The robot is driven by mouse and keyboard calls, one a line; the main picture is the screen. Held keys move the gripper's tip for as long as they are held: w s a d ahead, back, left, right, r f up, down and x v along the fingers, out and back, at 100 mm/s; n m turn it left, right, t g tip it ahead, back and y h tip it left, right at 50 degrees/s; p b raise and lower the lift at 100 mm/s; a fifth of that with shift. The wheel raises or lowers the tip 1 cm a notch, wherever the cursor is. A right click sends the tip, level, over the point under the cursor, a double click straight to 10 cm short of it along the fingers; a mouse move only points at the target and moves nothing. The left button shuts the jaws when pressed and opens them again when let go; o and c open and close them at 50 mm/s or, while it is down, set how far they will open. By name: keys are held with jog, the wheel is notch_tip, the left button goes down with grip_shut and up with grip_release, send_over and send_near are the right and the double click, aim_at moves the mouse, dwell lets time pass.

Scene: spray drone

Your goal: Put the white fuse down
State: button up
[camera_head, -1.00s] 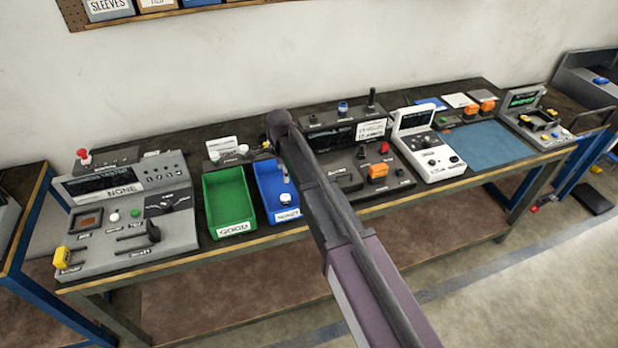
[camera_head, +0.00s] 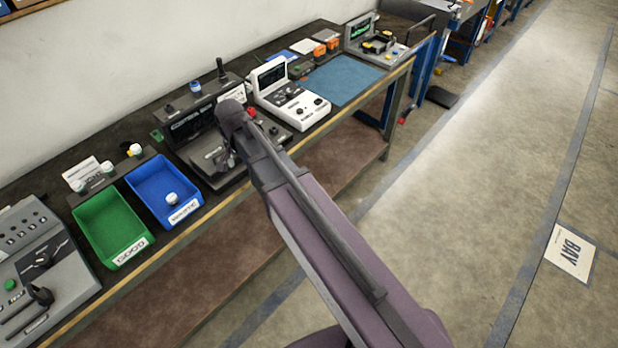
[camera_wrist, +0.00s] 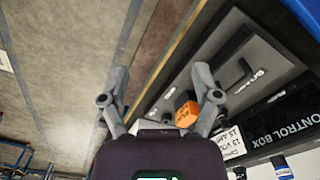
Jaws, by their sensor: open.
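A small white-topped fuse (camera_head: 172,198) stands in the front part of the blue bin (camera_head: 150,172), apart from my gripper. Two similar white-topped pieces, one at the left (camera_head: 107,167) and one at the right (camera_head: 135,150), sit on the dark holder behind the bins. My gripper (camera_head: 226,162) is over the dark control box, right of the blue bin. In the wrist view my gripper (camera_wrist: 161,82) has its two fingers spread wide, with nothing held between them.
A green bin (camera_head: 85,222) labelled GOOD stands left of the blue bin. A grey panel (camera_head: 60,280) is at far left. The control box (camera_head: 190,122), a white meter (camera_head: 290,97) and a blue mat (camera_head: 345,80) stand to the right. Open floor (camera_head: 480,180) lies right of the bench.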

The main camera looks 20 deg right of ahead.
jog(key=s+d+n, duration=0.2)
jog(key=s+d, duration=0.3)
jog(key=d, duration=0.3)
jog(key=s+d+n, duration=0.3)
jog(key=s+d, duration=0.2)
jog(key=d, duration=0.4)
jog(key=shift+s+n, duration=0.3)
